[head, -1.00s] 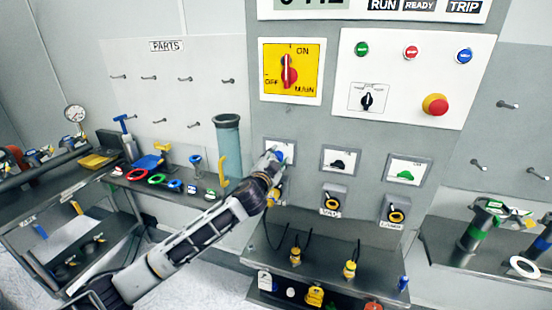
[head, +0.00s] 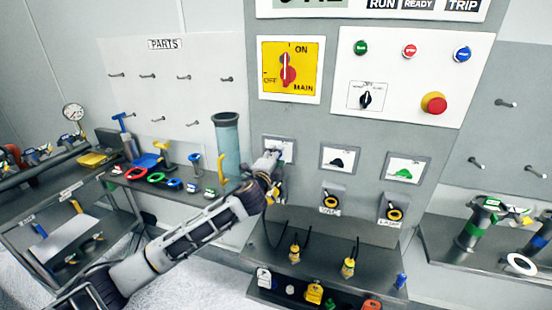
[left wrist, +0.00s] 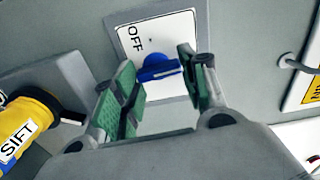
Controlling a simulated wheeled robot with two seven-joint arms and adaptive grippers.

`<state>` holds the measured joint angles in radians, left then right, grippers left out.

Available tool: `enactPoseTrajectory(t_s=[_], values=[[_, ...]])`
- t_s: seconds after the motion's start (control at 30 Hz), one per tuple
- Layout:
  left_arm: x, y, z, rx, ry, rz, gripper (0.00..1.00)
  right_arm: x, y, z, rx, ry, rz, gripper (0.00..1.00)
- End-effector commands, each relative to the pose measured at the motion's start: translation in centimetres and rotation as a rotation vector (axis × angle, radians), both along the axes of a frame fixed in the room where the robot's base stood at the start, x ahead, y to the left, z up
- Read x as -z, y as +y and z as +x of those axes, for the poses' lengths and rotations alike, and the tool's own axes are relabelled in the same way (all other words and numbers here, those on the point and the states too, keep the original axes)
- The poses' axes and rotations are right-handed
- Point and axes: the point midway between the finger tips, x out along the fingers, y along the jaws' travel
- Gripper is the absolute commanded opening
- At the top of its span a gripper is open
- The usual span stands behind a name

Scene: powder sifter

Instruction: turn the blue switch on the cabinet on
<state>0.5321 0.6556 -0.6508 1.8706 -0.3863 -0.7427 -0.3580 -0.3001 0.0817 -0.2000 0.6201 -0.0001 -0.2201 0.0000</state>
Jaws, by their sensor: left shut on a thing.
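The blue switch (left wrist: 158,68) sits on a white plate (left wrist: 175,28) with a grey frame on the cabinet. OFF is printed on the plate above and left of the knob in the left wrist view. My left gripper (left wrist: 157,70) has its green-padded fingers on either side of the blue knob, shut on it. In the head view, my left gripper (head: 271,162) is at the leftmost of three framed switches and covers the knob and most of its plate. The ON mark is not visible there. My right gripper is in neither view.
A yellow SIFT connector (left wrist: 35,118) is close beside my left gripper. A shelf (head: 300,268) juts out below. A blue-grey cylinder (head: 228,140) stands to the left.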

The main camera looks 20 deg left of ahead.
Motion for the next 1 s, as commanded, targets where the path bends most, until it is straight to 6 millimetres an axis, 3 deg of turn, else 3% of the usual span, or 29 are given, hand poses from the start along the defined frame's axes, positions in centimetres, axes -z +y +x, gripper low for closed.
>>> enactPoseTrajectory(t_s=[0.67, 0.7, 0.87, 1.0], values=[[0.16, -0.05, -0.01, 0.0, -0.001, 0.09, 0.19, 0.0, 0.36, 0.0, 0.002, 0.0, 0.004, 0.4], [0.17, -0.05, -0.01, 0.0, -0.001, 0.09, 0.44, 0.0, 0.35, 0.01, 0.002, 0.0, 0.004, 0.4], [0.15, -0.05, -0.01, 0.0, -0.001, 0.089, 0.65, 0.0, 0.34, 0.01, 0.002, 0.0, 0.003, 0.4], [0.11, -0.05, -0.01, 0.0, -0.002, 0.089, 0.65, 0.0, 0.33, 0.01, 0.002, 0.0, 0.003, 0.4]])
